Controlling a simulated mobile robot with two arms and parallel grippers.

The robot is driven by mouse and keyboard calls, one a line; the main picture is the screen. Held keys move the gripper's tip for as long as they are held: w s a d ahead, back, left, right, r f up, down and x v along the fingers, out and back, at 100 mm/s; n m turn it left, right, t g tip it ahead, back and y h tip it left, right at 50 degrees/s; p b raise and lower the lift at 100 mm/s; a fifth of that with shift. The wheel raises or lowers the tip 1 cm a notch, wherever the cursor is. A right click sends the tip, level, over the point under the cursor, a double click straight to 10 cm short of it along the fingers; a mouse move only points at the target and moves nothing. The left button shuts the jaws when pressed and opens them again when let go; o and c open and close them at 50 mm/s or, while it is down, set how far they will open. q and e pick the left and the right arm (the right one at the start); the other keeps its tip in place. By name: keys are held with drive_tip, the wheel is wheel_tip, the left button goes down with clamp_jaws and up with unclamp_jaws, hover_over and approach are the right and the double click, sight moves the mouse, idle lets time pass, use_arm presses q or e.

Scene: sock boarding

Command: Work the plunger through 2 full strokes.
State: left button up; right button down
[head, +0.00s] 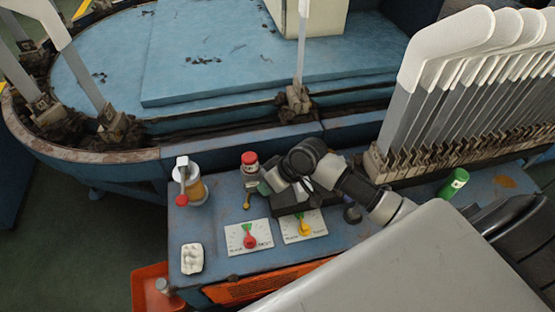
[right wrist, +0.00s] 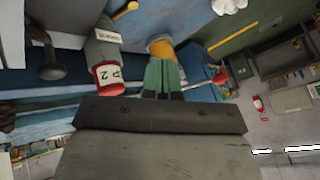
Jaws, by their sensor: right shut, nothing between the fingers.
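A grey upright cylinder with a red cap (head: 250,158) stands on the blue bench; the red cap, with a white label, also shows in the right wrist view (right wrist: 109,77). A dark mushroom-shaped knob (right wrist: 50,68) shows there at the upper left. I cannot tell for certain which piece is the plunger. My right gripper (head: 264,187) is just right of the red-capped cylinder in the head view. Its green fingers (right wrist: 161,72) are shut and empty, apart from the red cap in the wrist view. My left gripper is not in view.
A jar with amber contents (head: 200,190) and a red-tipped lever stands left. Two dial plates (head: 234,236) and a white lumpy item (head: 192,259) lie in front. A green cylinder (head: 453,183) lies right. Upright white-tipped boards (head: 420,75) fill the back right.

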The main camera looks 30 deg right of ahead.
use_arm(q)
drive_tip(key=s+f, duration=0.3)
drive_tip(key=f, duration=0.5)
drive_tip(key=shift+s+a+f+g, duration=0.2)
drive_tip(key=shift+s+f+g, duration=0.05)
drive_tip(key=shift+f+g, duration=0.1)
use_arm(e)
drive_tip(key=w+d+r+m+t, duration=0.1)
drive_tip(key=w+d+r, duration=0.2)
drive_tip(key=w+d, duration=0.1)
drive_tip(key=w+d+r+m+t+y, duration=0.1)
drive_tip(key=w+d+r+m, duration=0.1)
drive_tip(key=w+d, duration=0.3)
drive_tip(key=shift+w+d+r, duration=0.3)
drive_tip(key=shift+w+r, duration=0.55)
drive_tip(key=shift+w, duration=0.4)
